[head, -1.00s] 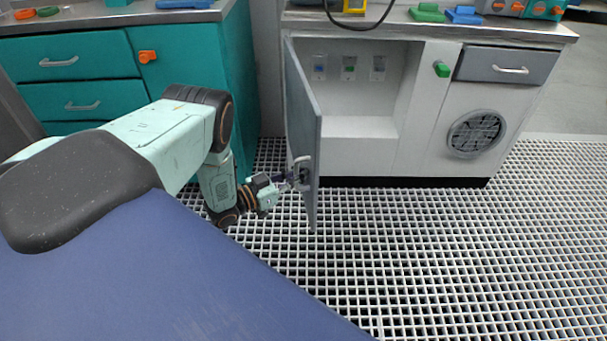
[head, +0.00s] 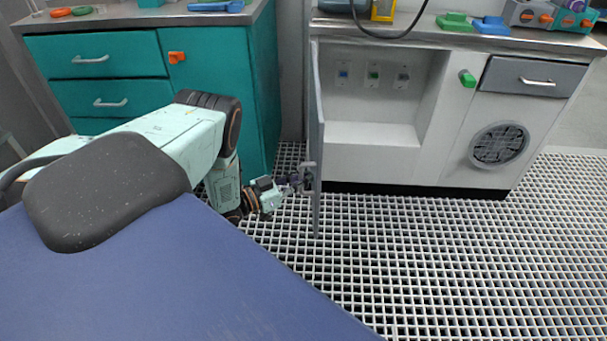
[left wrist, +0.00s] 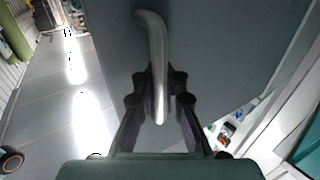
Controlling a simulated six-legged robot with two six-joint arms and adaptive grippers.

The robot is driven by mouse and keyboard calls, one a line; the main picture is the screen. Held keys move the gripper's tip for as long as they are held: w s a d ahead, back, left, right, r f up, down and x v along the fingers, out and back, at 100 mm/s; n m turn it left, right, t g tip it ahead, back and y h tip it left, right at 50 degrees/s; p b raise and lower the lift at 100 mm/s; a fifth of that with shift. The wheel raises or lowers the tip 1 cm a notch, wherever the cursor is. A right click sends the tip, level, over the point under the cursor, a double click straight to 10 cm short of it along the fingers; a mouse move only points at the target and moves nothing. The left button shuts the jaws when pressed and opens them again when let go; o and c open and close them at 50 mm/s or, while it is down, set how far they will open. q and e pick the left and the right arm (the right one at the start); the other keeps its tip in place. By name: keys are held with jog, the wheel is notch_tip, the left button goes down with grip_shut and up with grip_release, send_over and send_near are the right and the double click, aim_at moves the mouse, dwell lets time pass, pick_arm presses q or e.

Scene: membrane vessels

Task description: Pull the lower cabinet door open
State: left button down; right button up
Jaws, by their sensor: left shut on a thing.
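The grey lower cabinet door (head: 317,135) stands swung far out from the white cabinet, seen nearly edge-on in the head view. In the left wrist view the door's face (left wrist: 215,45) fills the upper middle. Its curved metal handle (left wrist: 155,50) runs down between the fingers. My left gripper (head: 300,181) is at the handle on the door's outer side; in the left wrist view my left gripper (left wrist: 160,95) is shut on the handle. The open cabinet interior (head: 375,110) shows pale walls and a raised step. My right gripper is not in view.
Teal drawers (head: 98,85) with an orange latch (head: 176,57) stand to the left of the door. A grey drawer (head: 524,76) and a round vent (head: 498,145) are on the right of the white cabinet. The grating floor (head: 440,260) in front is clear.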

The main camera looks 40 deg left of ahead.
pick_arm(q)
jog(key=shift+s+d+f, duration=0.25)
jog(key=shift+s+f, duration=0.05)
jog(key=c, duration=1.7)
grip_release()
jog(key=shift+r, duration=0.15)
jog(key=shift+a, duration=0.1)
jog(key=v, duration=1.2)
jog(key=shift+w+a, duration=0.1)
